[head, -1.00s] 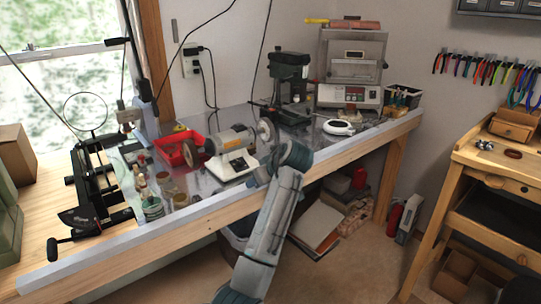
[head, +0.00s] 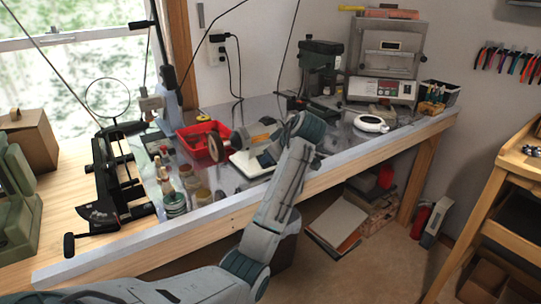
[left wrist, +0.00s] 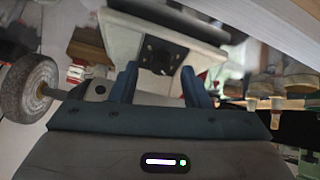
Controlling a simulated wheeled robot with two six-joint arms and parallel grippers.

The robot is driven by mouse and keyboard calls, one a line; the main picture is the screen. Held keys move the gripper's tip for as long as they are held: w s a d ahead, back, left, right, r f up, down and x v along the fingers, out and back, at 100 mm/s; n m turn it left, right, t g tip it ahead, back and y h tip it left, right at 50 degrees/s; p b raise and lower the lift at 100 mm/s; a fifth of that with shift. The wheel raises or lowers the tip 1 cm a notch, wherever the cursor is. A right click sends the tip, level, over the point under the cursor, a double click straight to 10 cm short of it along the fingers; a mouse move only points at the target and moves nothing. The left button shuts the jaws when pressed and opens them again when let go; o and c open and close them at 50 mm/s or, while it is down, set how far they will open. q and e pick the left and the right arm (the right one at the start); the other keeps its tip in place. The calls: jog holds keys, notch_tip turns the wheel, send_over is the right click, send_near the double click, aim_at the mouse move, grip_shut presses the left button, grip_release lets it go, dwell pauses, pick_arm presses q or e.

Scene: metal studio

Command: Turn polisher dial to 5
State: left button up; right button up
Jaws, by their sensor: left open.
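The polisher, a grey motor with an orange label on a white base (head: 240,163), stands on the metal-topped bench. Its left wheel (head: 215,145) shows; my left arm hides its right side. In the left wrist view the polisher's white base (left wrist: 118,38) fills the upper middle, and the wheel (left wrist: 26,88) is at the left. A dark square plate with the dial (left wrist: 161,54) is on the base. My left gripper (left wrist: 160,76) is open, its two blue fingers either side of the dial's line, nothing held. I cannot tell how far the tips are from it, nor read the setting.
A red bin (head: 196,130) stands behind the polisher, small jars (head: 174,203) to its left. A white round device (head: 370,123) and a kiln-like unit (head: 384,90) are at the right. The bench's front edge (head: 160,236) runs below my forearm.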

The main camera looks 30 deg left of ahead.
pick_arm(q)
jog(key=shift+w+a+f, duration=0.15)
jog(key=shift+a+f, duration=0.3)
jog(key=shift+f, duration=0.05)
grip_shut()
